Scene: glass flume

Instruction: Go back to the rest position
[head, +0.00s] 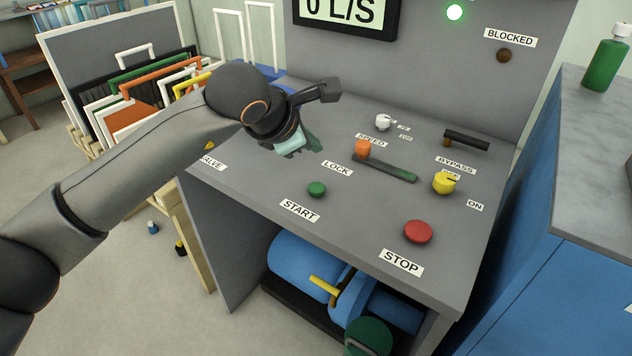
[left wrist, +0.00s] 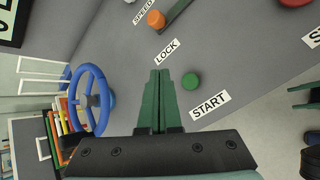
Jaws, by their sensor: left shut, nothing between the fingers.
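My left gripper (head: 312,145) hangs over the left part of the grey console (head: 270,185), left of the LOCK label and above the green START button (head: 317,189). Its green fingers (left wrist: 160,100) are closed together and empty in the left wrist view. They appear beside the LOCK label there, with the START button (left wrist: 191,81) just to their right. My left arm reaches in from the left edge of the head view. A blue handwheel (left wrist: 90,100) shows left of the fingers in the wrist view; my arm largely hides that area in the head view.
The console carries a red STOP button (head: 418,232), an orange speed slider (head: 363,149), a yellow knob (head: 444,183) and a black bypass handle (head: 466,139). The display (head: 345,12) reads 0 L/S. A panel rack (head: 130,85) stands behind my arm. A blue cabinet (head: 590,180) stands right.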

